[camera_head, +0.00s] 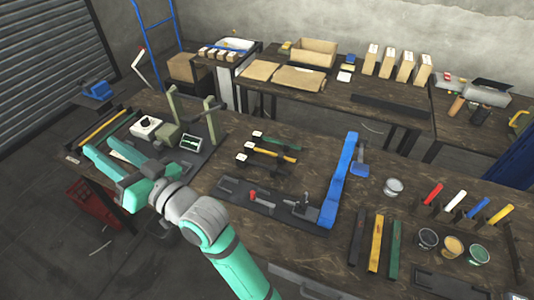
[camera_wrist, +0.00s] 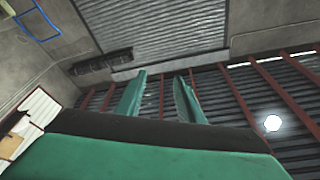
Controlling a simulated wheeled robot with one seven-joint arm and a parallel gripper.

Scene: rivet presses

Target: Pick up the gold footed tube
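A gold-yellow tube (camera_head: 275,153) lies among a green tube and a dark one on a small rack in the middle of the bench, with white pieces at their left ends. It best fits the gold footed tube, but its foot is too small to make out. My gripper (camera_head: 98,147) is at the left of the head view, well apart from this tube. Its two teal fingers are spread with nothing between them. The wrist view also shows the open fingers (camera_wrist: 160,76), facing a corrugated wall and beams; no tube shows there.
A press with grey-green posts (camera_head: 178,110) and a small white box (camera_head: 146,126) stand near my gripper. A blue lever (camera_head: 341,180) rises right of the middle. Coloured bars (camera_head: 376,243), cups (camera_head: 427,238) and coloured handles (camera_head: 432,193) crowd the right side. A second bench stands behind.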

